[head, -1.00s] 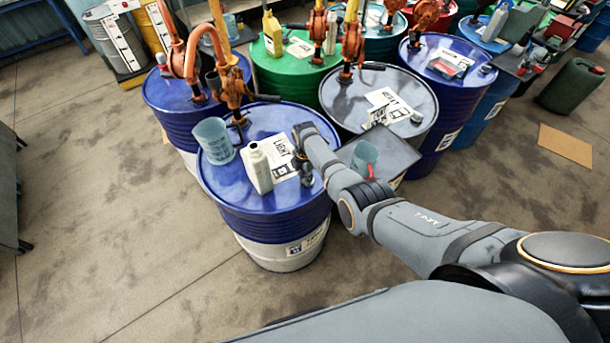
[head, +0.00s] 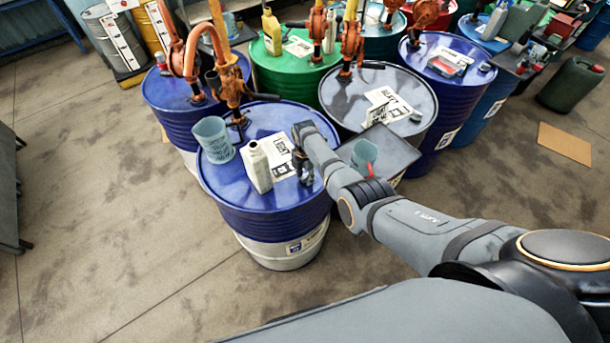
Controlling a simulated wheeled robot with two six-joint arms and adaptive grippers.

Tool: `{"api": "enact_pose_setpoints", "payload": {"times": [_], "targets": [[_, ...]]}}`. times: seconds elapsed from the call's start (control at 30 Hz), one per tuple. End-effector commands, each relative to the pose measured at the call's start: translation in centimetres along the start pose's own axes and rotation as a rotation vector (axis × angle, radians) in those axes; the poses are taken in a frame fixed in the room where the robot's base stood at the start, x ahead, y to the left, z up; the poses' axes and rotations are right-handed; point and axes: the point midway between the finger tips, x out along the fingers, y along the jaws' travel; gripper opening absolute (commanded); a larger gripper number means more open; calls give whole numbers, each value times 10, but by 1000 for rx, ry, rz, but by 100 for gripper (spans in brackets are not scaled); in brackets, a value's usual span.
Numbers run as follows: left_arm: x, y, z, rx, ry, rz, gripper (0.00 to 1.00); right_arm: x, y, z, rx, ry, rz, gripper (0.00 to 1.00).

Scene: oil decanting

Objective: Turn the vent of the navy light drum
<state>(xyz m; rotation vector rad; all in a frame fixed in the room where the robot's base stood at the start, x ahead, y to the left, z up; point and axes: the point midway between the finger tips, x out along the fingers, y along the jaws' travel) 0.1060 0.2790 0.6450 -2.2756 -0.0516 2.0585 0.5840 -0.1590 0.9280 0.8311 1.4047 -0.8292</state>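The navy light drum (head: 225,187) stands in the middle of the view, with a blue top, a white lower band and a paper on its lid whose "LIGHT" lettering is now partly covered. My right gripper (head: 305,180) points down at the right side of its lid, by the paper. The gripper is small and dark here, and I cannot tell whether its fingers are open or shut. The vent is not visible; the gripper may hide it. My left gripper is not in view.
On the lid stand a clear blue measuring jug (head: 213,139), a pale bottle (head: 256,167) and an orange hand pump (head: 232,85). A small side tray (head: 398,150) with a jug (head: 363,155) sits right of the drum. Other drums crowd behind.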

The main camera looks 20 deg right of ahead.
Motion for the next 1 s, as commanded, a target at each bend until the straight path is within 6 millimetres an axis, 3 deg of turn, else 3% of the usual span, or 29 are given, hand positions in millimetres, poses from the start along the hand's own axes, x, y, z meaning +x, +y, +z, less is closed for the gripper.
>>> {"api": "enact_pose_setpoints", "payload": {"times": [0.37,0.47,0.8,1.0], "targets": [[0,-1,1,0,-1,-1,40,-6,0,0,1,0,0,38],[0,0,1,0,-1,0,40,-20,0,0,1,0,1,38],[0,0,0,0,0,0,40,-98,0,0,0,-1,2,38],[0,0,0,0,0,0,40,-118,0,0,0,1,-1,38]]}}
